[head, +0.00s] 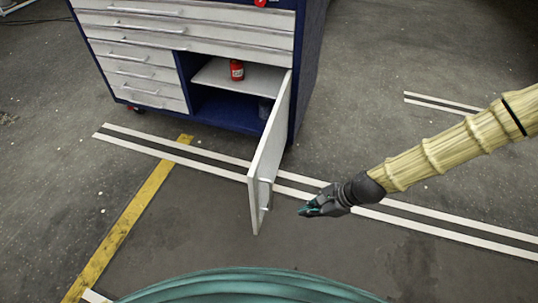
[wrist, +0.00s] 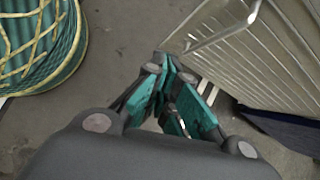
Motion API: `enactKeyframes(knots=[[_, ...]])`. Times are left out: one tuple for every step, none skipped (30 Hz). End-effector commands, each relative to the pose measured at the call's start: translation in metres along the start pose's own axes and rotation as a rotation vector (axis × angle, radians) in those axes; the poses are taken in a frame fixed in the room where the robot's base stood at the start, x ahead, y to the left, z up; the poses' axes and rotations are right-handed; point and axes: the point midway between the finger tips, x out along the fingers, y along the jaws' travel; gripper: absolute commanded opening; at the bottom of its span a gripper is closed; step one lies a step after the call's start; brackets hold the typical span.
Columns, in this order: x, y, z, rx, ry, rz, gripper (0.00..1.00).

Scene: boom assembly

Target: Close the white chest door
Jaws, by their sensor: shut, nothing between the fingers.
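The white chest door (head: 268,155) stands wide open, swung out toward me from the right side of the chest's lower compartment. Its handle (head: 266,193) is on the right-hand face near the free edge. In the wrist view the door (wrist: 275,50) fills the upper right, with its handle (wrist: 228,30) near the edge. My gripper (head: 306,210) is to the right of the door, apart from it, near the handle's height in the picture. In the wrist view my gripper (wrist: 172,68) has its teal fingers together and empty, below and left of the handle.
The blue chest (head: 310,70) has white drawers (head: 140,70) and an open compartment with a shelf (head: 215,77). A red can (head: 237,70) stands on the shelf, and a dark object sits below.

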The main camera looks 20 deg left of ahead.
Motion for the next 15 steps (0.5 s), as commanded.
enactKeyframes(knots=[[-0.026, -0.021, 0.023, 0.044, -0.027, -0.014, 0.00], [-0.035, -0.030, 0.032, 0.072, -0.042, -0.019, 0.00], [-0.047, -0.042, 0.043, 0.107, -0.062, -0.023, 0.00], [-0.055, -0.050, 0.051, 0.130, -0.075, -0.026, 0.00], [-0.063, -0.058, 0.059, 0.152, -0.088, -0.028, 0.00], [-0.072, -0.066, 0.067, 0.179, -0.103, -0.031, 0.00], [-0.078, -0.072, 0.072, 0.195, -0.113, -0.031, 0.00], [-0.083, -0.076, 0.077, 0.211, -0.121, -0.032, 0.00], [-0.089, -0.081, 0.082, 0.228, -0.131, -0.032, 0.00], [-0.092, -0.085, 0.085, 0.238, -0.137, -0.032, 0.00], [-0.095, -0.087, 0.088, 0.246, -0.142, -0.033, 0.00], [-0.098, -0.090, 0.090, 0.255, -0.147, -0.033, 0.00], [-0.099, -0.092, 0.091, 0.260, -0.149, -0.033, 0.00], [-0.099, -0.092, 0.092, 0.263, -0.151, -0.033, 0.00], [-0.097, -0.093, 0.093, 0.265, -0.152, -0.032, 0.00]])
